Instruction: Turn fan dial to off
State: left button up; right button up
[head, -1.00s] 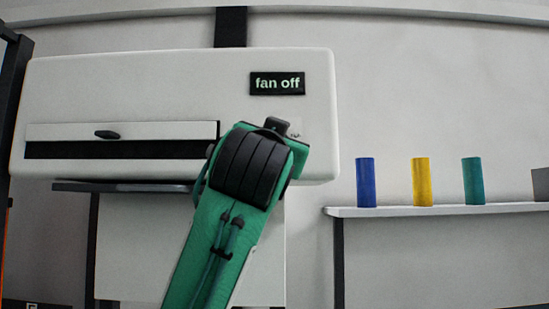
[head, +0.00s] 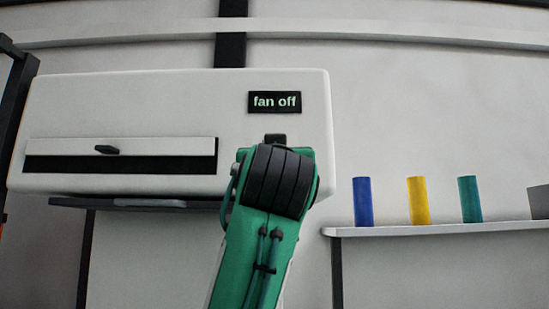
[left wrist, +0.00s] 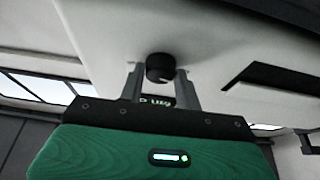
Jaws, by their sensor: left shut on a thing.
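The fan unit is a white box (head: 120,95) on the wall in the head view. Its black display (head: 275,102) reads "fan off". The fan dial (left wrist: 160,67) is a round black knob in the left wrist view; my arm hides it in the head view. My left gripper (left wrist: 159,78) has one finger on each side of the dial and is shut on it. My green left arm (head: 255,255) covers the lower right of the box in the head view. My right gripper is in neither view.
A tray-like slot with a white front flap (head: 60,150) and small black knob is left of my arm. On the right, a white shelf (head: 430,231) holds blue (head: 362,201), yellow (head: 418,200) and teal (head: 469,199) cylinders and a grey block (head: 540,202).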

pick_arm(q)
jog(key=o, duration=1)
jog(key=shift+c, duration=0.2)
jog(key=b+v, duration=0.5)
jog(key=v, duration=0.8)
jog(key=shift+s+f, duration=0.15)
jog(key=shift+s, duration=0.15)
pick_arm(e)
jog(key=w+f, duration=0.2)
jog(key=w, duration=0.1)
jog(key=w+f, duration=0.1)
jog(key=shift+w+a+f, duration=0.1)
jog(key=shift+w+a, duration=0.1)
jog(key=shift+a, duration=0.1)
